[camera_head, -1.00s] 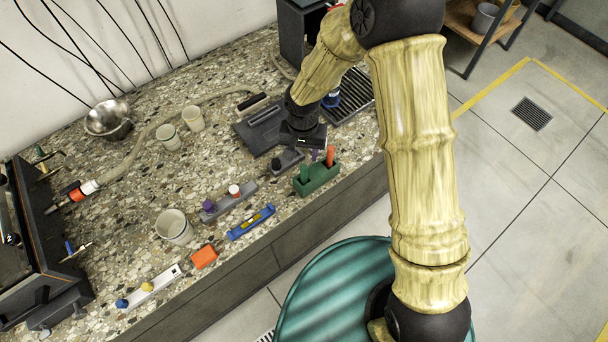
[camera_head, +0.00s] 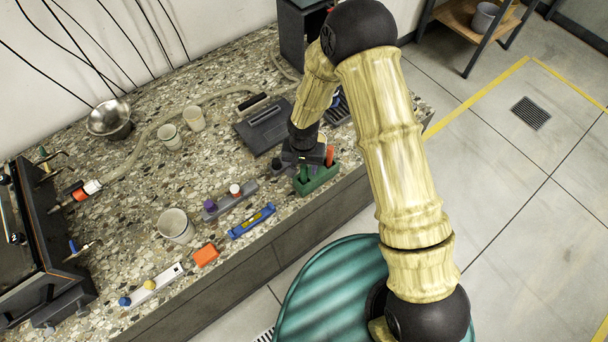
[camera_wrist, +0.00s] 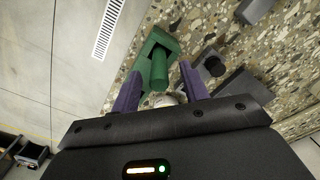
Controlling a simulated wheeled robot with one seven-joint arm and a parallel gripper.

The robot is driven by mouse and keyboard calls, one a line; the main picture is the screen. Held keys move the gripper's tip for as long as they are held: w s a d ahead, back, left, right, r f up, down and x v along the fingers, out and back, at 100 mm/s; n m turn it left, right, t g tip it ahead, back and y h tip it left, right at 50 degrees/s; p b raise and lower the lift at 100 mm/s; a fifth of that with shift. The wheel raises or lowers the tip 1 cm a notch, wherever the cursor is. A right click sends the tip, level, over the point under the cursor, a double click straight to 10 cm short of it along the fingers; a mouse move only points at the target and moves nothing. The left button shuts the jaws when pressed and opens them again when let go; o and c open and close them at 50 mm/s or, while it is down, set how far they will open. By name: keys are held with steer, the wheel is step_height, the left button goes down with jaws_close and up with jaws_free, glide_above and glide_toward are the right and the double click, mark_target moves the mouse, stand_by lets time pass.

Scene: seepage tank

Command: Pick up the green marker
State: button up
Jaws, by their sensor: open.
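The green marker (camera_head: 304,174) stands in a green holder (camera_head: 322,181) near the front edge of the counter. In the wrist view the green marker (camera_wrist: 160,69) shows as a green cylinder in front of the green holder (camera_wrist: 148,46). My gripper (camera_wrist: 160,87) is open, its two purple fingers on either side of the line to the marker, with the marker's visible part just beyond the tips. In the head view my gripper (camera_head: 304,163) is over the holder and hides part of it. A pale round thing between the fingers is partly hidden and unclear.
An orange marker (camera_head: 330,155) stands at the holder's far end, beside my gripper. A grey block (camera_head: 230,202) with knobs, a blue level (camera_head: 252,221), an orange block (camera_head: 205,255) and cups lie to the left. A dark flat tool (camera_head: 264,125) lies behind.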

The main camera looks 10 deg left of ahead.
mark_target(304, 177)
steer(key=shift+w+f+p, duration=0.1)
steer(key=shift+f+p, duration=0.45)
steer(key=shift+f, duration=1.6)
steer(key=shift+d, duration=0.1)
jaws_close()
